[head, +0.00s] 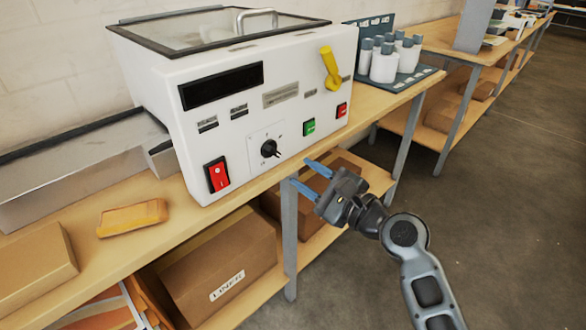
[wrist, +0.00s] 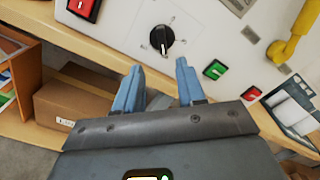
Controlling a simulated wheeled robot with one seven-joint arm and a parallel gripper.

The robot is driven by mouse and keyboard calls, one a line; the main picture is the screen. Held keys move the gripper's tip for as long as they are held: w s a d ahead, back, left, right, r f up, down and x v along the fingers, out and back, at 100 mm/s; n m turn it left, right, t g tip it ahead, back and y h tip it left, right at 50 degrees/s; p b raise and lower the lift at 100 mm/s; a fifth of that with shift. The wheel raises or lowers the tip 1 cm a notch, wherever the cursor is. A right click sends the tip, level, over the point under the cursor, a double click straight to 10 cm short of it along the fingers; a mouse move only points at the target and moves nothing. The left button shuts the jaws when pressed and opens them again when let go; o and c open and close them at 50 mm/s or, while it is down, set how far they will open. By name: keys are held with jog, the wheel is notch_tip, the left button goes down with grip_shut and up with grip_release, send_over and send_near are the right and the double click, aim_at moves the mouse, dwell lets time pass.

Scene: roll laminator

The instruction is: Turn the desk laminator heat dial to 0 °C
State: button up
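The white laminator (head: 240,130) stands on a wooden bench, its front panel facing me. Its black heat dial (head: 269,149) sits low on the panel on a light plate with small marks around it, too small to read. In the wrist view the gripper (wrist: 158,70) is apart from the dial. In the head view it is below and right of it.
A red rocker switch (head: 217,175) is left of the dial; green (head: 309,127) and red (head: 342,110) buttons and a yellow lever (head: 330,68) are right. The bench edge runs under the panel. An orange-yellow block (head: 132,218), bottles (head: 384,66) and boxes (head: 217,272) stand nearby.

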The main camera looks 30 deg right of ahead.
aim_at(276, 153)
jog(key=shift+r+p+x, duration=0.15)
jog(key=shift+p+x, duration=0.1)
jog(key=shift+x, duration=1.75)
jog(key=shift+r+p+x, duration=0.15)
jog(key=shift+p+x, duration=0.05)
jog(key=shift+x, duration=1.8)
grip_shut()
